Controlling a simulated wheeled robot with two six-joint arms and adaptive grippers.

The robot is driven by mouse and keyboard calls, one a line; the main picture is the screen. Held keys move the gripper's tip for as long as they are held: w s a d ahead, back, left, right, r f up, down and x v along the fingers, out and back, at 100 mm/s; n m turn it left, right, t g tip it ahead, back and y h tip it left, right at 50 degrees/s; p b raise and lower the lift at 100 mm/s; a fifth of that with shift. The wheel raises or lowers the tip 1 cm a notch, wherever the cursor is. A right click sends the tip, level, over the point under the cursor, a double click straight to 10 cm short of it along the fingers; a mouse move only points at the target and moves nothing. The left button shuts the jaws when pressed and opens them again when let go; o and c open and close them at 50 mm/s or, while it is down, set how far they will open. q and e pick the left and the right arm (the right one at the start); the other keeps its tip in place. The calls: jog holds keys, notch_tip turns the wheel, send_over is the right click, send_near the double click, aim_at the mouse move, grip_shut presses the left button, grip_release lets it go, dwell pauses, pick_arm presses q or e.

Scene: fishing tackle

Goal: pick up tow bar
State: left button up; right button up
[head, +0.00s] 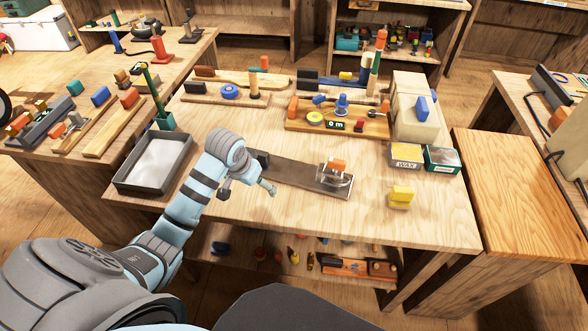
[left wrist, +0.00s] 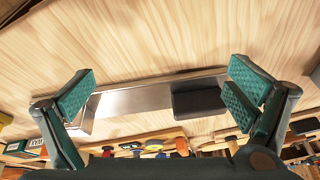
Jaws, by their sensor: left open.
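The long flat grey metal bar (head: 295,174), which I take to be the tow bar, lies on the light wooden table. A dark block (head: 262,158) sits at its left end. A clear piece with an orange top (head: 338,165) is at its right end. My left gripper (head: 247,189) is open and empty, just in front of the bar's left part. In the left wrist view, the bar (left wrist: 145,100) runs between the two spread green-padded fingers (left wrist: 160,88), with its dark block (left wrist: 198,103) near the right finger. Contact cannot be judged. My right gripper is out of view.
A grey tray (head: 178,185) stands at the left of the table. Wooden boards with tackle pieces (head: 335,122) line the back. The front table area is clear.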

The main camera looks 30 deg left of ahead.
pick_arm(q)
jog(key=w+a+r+n, duration=0.2)
jog(key=w+a+r, duration=0.45)
jog(key=r, duration=0.25)
jog(key=shift+t, duration=0.3)
jog(key=b+x, duration=0.2)
jog(key=x, duration=0.5)
jog(key=b+x, duration=0.2)
jog(key=x, duration=0.4)
jog(key=shift+w+d+f, duration=0.2)
jog(key=shift+f, duration=0.15)
jog(key=shift+r, duration=0.15)
jog(key=c, duration=1.6)
jog(key=shift+r, duration=0.1)
